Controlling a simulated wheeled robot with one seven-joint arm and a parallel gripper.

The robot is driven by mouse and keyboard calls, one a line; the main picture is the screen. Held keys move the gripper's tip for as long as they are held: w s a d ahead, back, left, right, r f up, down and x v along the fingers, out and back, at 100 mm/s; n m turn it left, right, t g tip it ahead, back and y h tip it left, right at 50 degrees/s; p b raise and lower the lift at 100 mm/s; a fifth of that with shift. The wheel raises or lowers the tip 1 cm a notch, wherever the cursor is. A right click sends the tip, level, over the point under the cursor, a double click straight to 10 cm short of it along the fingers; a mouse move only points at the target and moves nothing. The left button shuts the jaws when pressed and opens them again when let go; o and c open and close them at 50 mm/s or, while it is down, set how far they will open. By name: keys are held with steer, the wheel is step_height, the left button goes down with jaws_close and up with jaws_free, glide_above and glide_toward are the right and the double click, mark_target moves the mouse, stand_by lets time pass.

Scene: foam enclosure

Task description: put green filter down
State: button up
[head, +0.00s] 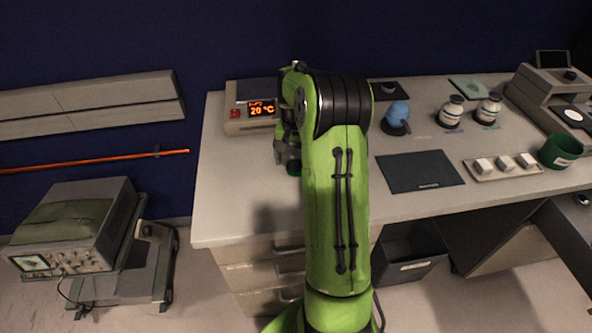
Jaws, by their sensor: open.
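My gripper (287,158) points down over the left part of the bench, partly hidden by my own green arm. Its jaws are open. A small dark green round thing (293,169), which looks like the green filter, shows at the fingertips, low at the bench top. Most of it is hidden by the gripper and arm. I cannot tell whether the fingers still touch it.
A heating device (250,118) reading 20 °C stands behind left. Right of my arm are a dark mat (420,171), a blue bulb (397,113), two bottles (451,111), a tray of white blocks (503,176) and a green cup (560,151). The bench front left is clear.

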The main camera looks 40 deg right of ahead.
mark_target(296, 165)
steer(key=shift+f, duration=0.8)
steer(key=shift+r, duration=0.1)
steer(key=shift+c, duration=0.3)
steer(key=c, duration=1.2)
step_height(296, 165, up, 10)
steer(key=shift+p, duration=1.25)
